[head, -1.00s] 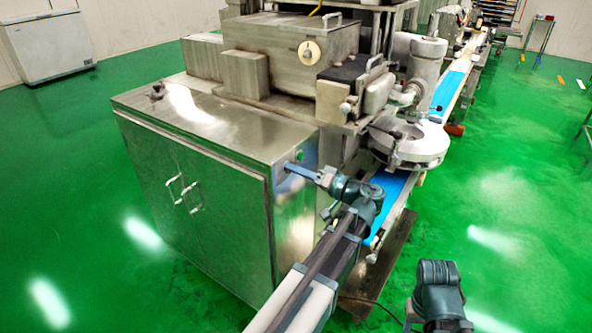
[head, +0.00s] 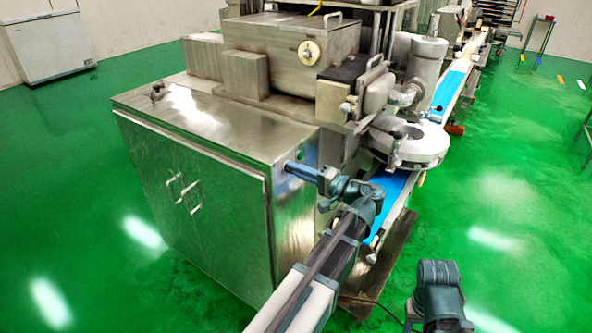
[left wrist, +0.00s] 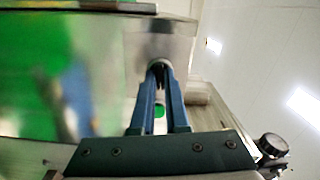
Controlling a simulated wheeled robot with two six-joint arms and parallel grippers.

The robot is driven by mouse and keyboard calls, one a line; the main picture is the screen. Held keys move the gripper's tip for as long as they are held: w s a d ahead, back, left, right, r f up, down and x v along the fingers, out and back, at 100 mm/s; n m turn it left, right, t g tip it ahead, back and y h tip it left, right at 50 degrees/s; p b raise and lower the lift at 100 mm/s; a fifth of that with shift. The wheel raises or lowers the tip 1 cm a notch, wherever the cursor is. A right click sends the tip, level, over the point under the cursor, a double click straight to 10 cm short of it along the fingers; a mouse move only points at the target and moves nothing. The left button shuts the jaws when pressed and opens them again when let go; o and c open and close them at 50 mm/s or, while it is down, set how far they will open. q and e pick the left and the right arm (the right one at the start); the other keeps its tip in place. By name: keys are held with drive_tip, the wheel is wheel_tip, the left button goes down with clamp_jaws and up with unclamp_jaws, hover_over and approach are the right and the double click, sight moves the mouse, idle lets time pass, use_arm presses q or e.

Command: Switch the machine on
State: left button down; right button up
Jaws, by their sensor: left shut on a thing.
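The machine (head: 215,125) is a steel cabinet with equipment on top. On its narrow right-hand side, near the top edge, a small green button (head: 300,155) shows just above my left gripper (head: 292,167). In the left wrist view, my left gripper (left wrist: 159,75) has its blue fingers closing around a small round grey knob (left wrist: 158,65) on the steel panel. The fingers hide much of the knob, and its setting cannot be read. A small green round thing (left wrist: 159,111) shows between the fingers. My right gripper is not in view; only part of my right arm shows at bottom right.
A blue conveyor belt (head: 393,190) and a round steel turntable (head: 412,145) stand right of my left arm. Cabinet doors with handles (head: 183,193) face the front left. A white chest freezer (head: 48,47) stands far left.

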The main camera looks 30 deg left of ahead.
use_arm(q)
drive_tip(key=m, duration=1.1)
drive_tip(key=shift+f+m, duration=0.1)
drive_tip(key=shift+m, duration=0.3)
idle(0.4)
drive_tip(key=c, duration=0.9)
unclamp_jaws()
drive_tip(key=shift+d, duration=0.1)
drive_tip(key=d, duration=0.9)
drive_tip(key=s+d, duration=0.1)
drive_tip(key=d, duration=0.3)
drive_tip(key=shift+s+d, duration=0.1)
drive_tip(key=shift+d, duration=0.25)
